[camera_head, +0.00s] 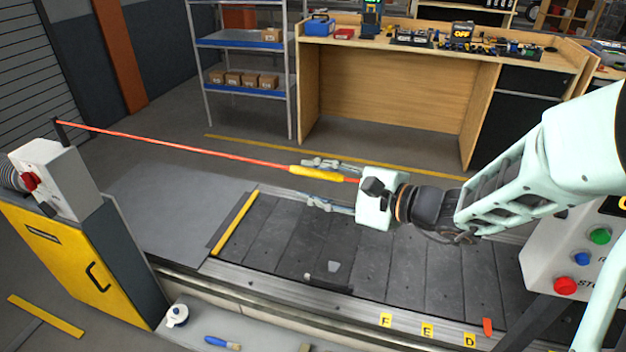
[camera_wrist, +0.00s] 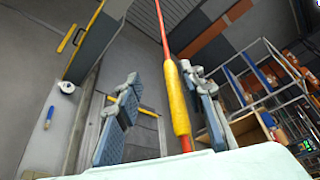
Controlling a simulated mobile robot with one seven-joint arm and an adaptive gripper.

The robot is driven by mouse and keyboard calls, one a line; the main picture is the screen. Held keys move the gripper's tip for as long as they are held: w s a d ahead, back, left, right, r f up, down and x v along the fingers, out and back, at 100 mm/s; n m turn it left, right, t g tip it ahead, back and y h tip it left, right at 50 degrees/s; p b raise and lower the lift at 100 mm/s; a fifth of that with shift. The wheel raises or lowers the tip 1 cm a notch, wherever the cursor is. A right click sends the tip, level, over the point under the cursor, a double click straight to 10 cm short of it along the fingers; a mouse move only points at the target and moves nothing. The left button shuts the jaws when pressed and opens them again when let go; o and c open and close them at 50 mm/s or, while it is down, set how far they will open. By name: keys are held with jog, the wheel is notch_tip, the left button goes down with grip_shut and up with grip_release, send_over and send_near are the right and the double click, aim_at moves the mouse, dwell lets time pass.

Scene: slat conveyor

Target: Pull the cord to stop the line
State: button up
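A red cord (camera_head: 190,147) runs from a post on the grey box at left, across the line, to my gripper in the head view. A yellow sleeve (camera_head: 317,173) is on the cord; it also shows in the wrist view (camera_wrist: 177,100). My gripper (camera_head: 312,183) is open above the conveyor, fingers pointing left. In the wrist view the sleeve lies between the two spread fingers (camera_wrist: 162,82), nearer the right one, with a clear gap to the left one. Whether it touches the right finger I cannot tell. The cord's right end is hidden by my gripper.
The slat conveyor (camera_head: 290,240) lies below my gripper. A grey box (camera_head: 62,178) with a red switch stands on a yellow cabinet (camera_head: 55,262) at left. A control panel (camera_head: 545,240) with green, blue and red buttons is at right. A workbench (camera_head: 390,100) stands behind.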

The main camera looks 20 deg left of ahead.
jog(key=v, duration=1.1)
jog(key=shift+d, duration=0.35)
jog(key=shift+s, duration=0.15)
